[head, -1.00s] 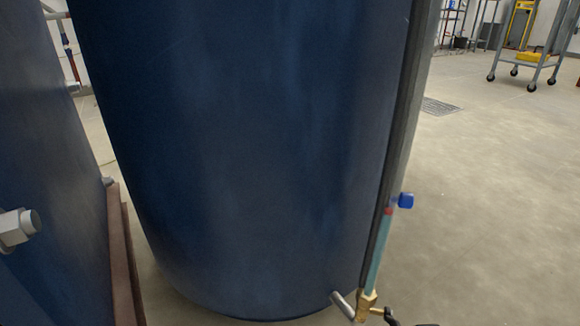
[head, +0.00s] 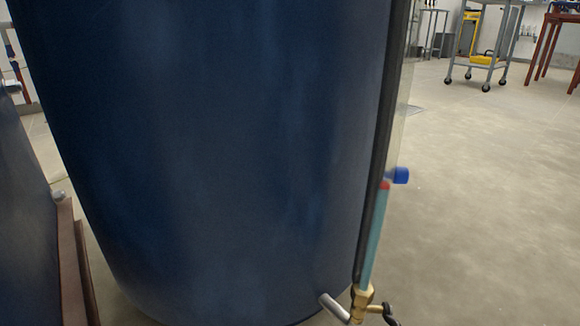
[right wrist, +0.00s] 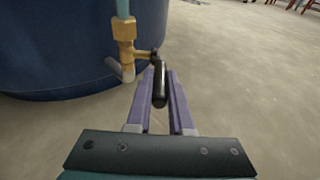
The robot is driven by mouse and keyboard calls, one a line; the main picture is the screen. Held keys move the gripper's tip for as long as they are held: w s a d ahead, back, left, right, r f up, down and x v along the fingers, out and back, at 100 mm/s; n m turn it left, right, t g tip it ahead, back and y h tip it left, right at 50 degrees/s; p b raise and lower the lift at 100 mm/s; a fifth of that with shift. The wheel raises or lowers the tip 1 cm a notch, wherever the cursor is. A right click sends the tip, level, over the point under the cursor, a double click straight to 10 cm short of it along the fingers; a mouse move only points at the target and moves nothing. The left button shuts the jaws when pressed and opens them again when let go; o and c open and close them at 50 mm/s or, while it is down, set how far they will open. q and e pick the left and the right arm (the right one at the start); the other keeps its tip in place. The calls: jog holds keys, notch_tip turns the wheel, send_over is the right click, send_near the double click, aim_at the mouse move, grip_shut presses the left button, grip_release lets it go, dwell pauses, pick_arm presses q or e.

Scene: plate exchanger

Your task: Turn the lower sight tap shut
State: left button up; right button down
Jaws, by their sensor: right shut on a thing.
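The lower sight tap (head: 362,303) is a brass fitting at the foot of the sight tube, at the bottom of the head view. It also shows in the right wrist view (right wrist: 124,38), with its stem pointing right to a black lever handle (right wrist: 159,88). My right gripper (right wrist: 158,78) has its two purple fingers on either side of this handle and is shut on it. In the head view only part of the black handle (head: 388,312) shows, and my right gripper is out of the picture. My left gripper is in neither view.
The large blue tank (head: 210,150) fills the head view behind the tap. The sight tube (head: 375,235) rises along its right side, with a blue knob (head: 400,175) higher up. A pale pipe (head: 334,306) joins tap and tank. The floor to the right is open.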

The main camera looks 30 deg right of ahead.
jog(key=shift+f, duration=0.15)
jog(key=c, duration=0.8)
grip_release()
jog(key=shift+s+a+r+p, duration=0.3)
jog(key=shift+s+a, duration=0.05)
jog(key=p+v, duration=0.1)
jog(key=v, duration=0.7)
jog(key=shift+s+a+p, duration=0.3)
jog(key=shift+p, duration=0.1)
